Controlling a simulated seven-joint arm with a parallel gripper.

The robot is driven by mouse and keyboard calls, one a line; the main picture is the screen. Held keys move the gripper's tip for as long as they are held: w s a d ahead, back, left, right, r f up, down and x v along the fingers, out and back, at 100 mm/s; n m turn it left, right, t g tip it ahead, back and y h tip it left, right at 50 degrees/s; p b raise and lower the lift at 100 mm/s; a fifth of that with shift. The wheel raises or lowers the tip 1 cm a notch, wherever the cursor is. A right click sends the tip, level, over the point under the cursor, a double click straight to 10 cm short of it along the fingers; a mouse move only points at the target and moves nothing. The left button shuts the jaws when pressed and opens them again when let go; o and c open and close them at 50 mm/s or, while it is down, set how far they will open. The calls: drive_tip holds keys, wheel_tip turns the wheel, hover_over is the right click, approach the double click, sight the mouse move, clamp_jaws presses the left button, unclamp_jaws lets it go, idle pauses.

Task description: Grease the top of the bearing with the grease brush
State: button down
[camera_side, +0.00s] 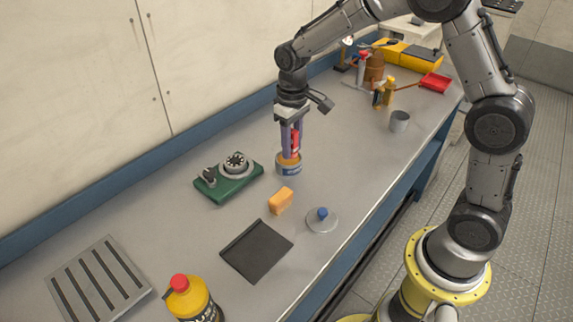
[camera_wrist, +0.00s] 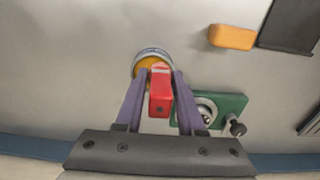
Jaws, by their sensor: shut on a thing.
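My gripper (camera_side: 291,138) is shut on the red handle of the grease brush (camera_side: 296,143), held upright between its purple fingers. In the wrist view, the red brush (camera_wrist: 160,90) sits between the fingertips. The brush's lower end is over or in a round tin (camera_side: 289,168) of orange-yellow grease; its bristles are hidden. The tin also shows in the wrist view (camera_wrist: 150,56). The bearing (camera_side: 237,163) is a grey ring with dark parts on a green base plate (camera_side: 231,187), left of the tin. It is partly behind a finger in the wrist view (camera_wrist: 207,110).
An orange block (camera_side: 281,200), a grey lid with a blue knob (camera_side: 322,219) and a dark flat pad (camera_side: 257,250) lie in front. A slotted grate (camera_side: 98,281) and yellow bottle (camera_side: 190,300) stand nearer. A grey cup (camera_side: 399,121) and tools stand behind.

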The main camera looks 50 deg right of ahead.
drive_tip(key=shift+s+r+n, duration=0.1)
drive_tip(key=shift+r+n, duration=0.1)
drive_tip(key=shift+n, duration=0.9)
drive_tip(key=w+a+r+n, duration=0.2)
drive_tip(key=w+r+n, duration=0.3)
drive_tip(key=n, duration=1.1)
hover_over(240, 157)
drive_tip(key=d, duration=0.1)
drive_tip(key=shift+d+f, duration=0.2)
drive_tip(key=shift+f, duration=3.15)
drive_tip(key=shift+a+f, duration=0.4)
drive_tip(key=shift+a, duration=2.9)
drive_tip(key=d, duration=0.6)
drive_tip(key=shift+d, duration=0.3)
drive_tip(key=shift+s, duration=0.25)
drive_tip(key=shift+w+a, duration=0.1)
drive_tip(key=shift+a, duration=3.1)
drive_tip(key=shift+d, duration=3.1)
drive_tip(key=shift+d+r, duration=0.15)
drive_tip(key=shift+r, duration=0.05)
wheel_tip(240, 157, up, 8)
